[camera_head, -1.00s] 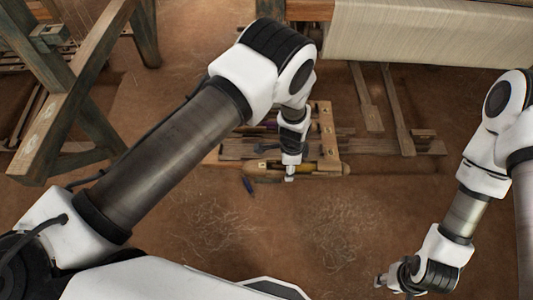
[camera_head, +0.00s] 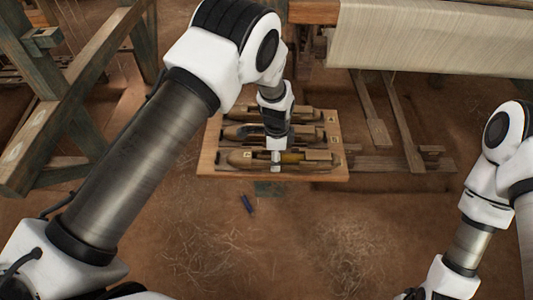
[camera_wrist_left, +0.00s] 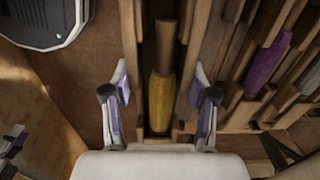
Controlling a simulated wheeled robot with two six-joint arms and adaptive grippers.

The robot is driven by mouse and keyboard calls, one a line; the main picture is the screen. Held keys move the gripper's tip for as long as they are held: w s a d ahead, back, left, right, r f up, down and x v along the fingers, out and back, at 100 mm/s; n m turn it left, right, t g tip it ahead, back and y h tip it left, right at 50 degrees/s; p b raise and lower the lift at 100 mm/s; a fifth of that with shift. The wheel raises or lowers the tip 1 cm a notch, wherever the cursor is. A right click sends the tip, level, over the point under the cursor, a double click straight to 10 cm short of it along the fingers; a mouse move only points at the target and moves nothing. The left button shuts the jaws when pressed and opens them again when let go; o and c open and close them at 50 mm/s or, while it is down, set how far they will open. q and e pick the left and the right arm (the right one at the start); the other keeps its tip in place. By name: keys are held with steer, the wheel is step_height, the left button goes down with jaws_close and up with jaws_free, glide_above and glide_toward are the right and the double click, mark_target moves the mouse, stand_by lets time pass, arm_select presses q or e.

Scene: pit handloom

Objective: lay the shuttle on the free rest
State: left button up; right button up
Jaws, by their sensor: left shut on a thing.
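The shuttle (camera_head: 240,158) is a long wooden body with a yellow bobbin, lying crosswise at the front of a pale wooden board (camera_head: 207,160). My left gripper (camera_head: 276,165) is shut on it from above, near its middle. In the left wrist view the gripper's fingers (camera_wrist_left: 160,98) stand on both sides of the shuttle and its yellow bobbin (camera_wrist_left: 160,102). Whether the shuttle touches the rest under it is hidden. Two other shuttles (camera_head: 240,132) lie parallel behind it on the board. My right gripper (camera_head: 412,295) is almost wholly cut off at the bottom edge.
In the left wrist view a purple bobbin (camera_wrist_left: 266,66) shows in a neighbouring shuttle. Loom treadles (camera_head: 376,130) lie to the right, under the cloth (camera_head: 430,40). The front floor is open.

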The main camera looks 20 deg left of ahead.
arm_select(q)
steer(key=w+a, duration=0.3)
steer(key=shift+a+f, duration=0.25)
steer(key=shift+a, duration=0.05)
steer(key=shift+w+a+f+p, duration=0.1)
steer(key=shift+f+p, duration=0.1)
steer(key=shift+p, duration=0.2)
steer(key=shift+f+p, duration=0.35)
steer(key=shift+f, duration=1.35)
steer(key=o, duration=1.5)
